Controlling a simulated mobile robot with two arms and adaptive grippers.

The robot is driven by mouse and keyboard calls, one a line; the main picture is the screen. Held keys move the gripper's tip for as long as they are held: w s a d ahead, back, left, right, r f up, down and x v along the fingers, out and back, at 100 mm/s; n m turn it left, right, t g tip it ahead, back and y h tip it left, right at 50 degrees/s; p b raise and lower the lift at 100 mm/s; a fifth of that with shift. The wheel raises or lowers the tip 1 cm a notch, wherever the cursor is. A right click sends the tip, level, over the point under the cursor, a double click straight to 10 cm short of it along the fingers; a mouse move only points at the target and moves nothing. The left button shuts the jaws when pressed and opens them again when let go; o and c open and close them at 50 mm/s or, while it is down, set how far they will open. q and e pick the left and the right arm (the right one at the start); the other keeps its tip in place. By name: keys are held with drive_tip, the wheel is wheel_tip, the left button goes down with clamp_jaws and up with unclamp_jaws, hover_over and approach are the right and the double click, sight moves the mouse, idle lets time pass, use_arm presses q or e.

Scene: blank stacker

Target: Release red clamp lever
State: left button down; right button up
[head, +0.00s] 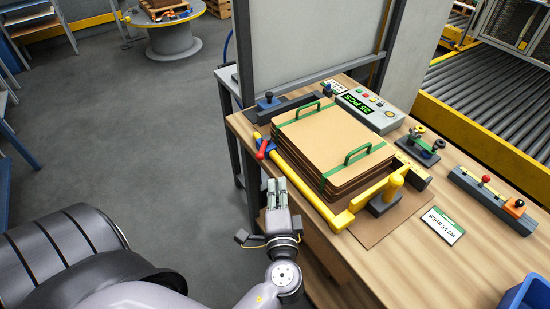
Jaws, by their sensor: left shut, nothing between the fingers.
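A small red lever (264,150) sits at the far left end of the yellow bar (310,187), near the table's left edge. The yellow bar runs along the near left side of a stack of brown cardboard sheets (335,138) with two green handles. My left gripper (275,184) is shut and empty. It appears just below the red lever in the picture, beside the table's edge and apart from the lever. My right gripper is not in view.
The wooden table (440,260) carries a control box (370,110) reading "25 PCS", a yellow clamp post (393,186), a rail with red and orange knobs (490,198) and a "WIDTH" card (442,226). A grey upright panel (305,45) stands behind. A blue bin (525,292) is at lower right.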

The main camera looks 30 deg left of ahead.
sight(263, 147)
use_arm(q)
drive_tip(key=p+x, duration=0.3)
drive_tip(key=x, duration=0.6)
drive_tip(key=shift+a+r, duration=0.1)
drive_tip(key=shift+r, duration=0.05)
drive_tip(key=shift+w+a, duration=0.25)
drive_tip(key=shift+w, duration=0.15)
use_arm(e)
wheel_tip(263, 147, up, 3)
use_arm(q)
drive_tip(key=shift+a, duration=0.1)
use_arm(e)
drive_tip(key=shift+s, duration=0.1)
